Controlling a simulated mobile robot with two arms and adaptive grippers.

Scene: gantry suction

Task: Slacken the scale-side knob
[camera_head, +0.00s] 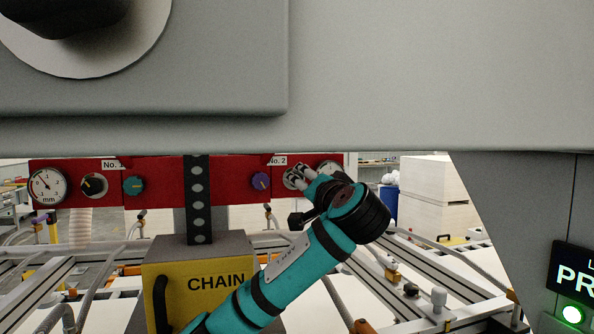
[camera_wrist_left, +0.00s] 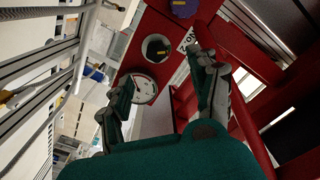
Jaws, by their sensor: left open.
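A red panel (camera_head: 226,190) carries labels No. 1 and No. 2. On the left, a round mm scale (camera_head: 48,186) sits beside a black knob (camera_head: 95,186) and a teal knob (camera_head: 134,186). On the right is a purple knob (camera_head: 261,181), with a second scale (camera_head: 327,169) partly hidden by my left gripper (camera_head: 294,178). In the left wrist view, the black knob (camera_wrist_left: 157,47) of that side lies between the purple knob (camera_wrist_left: 184,9) and the scale (camera_wrist_left: 144,88). My left gripper (camera_wrist_left: 160,68) is open, its fingers on either side of the black knob's picture; contact is unclear. My right gripper is out of view.
A yellow CHAIN box (camera_head: 205,282) stands below the panel beside a dark perforated post (camera_head: 198,200). A large grey housing (camera_head: 430,75) fills the top of the head view. Rails (camera_head: 420,275) and hoses spread around below.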

